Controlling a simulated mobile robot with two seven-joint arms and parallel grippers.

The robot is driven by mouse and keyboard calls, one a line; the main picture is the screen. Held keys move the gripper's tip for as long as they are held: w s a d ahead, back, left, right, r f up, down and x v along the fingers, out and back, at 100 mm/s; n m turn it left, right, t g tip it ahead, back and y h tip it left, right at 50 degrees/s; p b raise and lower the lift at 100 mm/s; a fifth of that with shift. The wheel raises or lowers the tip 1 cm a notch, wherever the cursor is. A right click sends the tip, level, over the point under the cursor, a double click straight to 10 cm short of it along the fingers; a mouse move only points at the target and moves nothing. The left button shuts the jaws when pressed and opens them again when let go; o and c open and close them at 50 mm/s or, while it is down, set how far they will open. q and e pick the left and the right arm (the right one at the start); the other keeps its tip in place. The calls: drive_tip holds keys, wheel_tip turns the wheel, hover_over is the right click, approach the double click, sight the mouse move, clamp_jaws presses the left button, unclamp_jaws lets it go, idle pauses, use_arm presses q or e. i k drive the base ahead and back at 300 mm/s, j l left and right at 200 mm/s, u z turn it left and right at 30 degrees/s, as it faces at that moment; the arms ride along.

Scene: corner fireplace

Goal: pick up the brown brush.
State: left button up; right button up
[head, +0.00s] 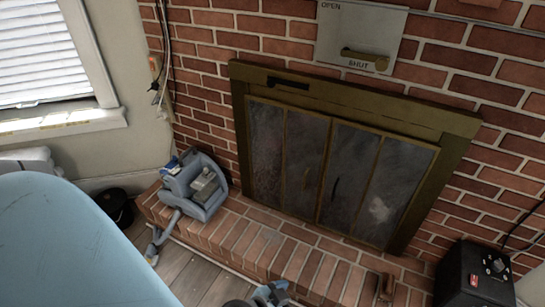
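A small brown object (385,288), likely the brown brush, stands on the brick hearth near its right end, in front of the fireplace. It is small and dark, so its bristles and handle cannot be made out. A blue-grey part with a red mark (270,293) is cut off by the bottom edge, left of the brown object and apart from it. It may be part of my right gripper, but its fingers cannot be made out. I cannot make out my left gripper.
The glass-doored fireplace (310,170) stands behind the brick hearth (240,238). A blue-grey machine (205,185) sits at the hearth's left end. A black box (475,275) stands right of the brown object. A large light-blue surface (65,245) fills the lower left.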

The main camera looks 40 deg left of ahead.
sight(387, 284)
drive_tip(key=i+j, duration=0.15)
drive_tip(key=i, duration=0.3)
drive_tip(key=i+j+u, duration=0.15)
drive_tip(key=i, duration=0.25)
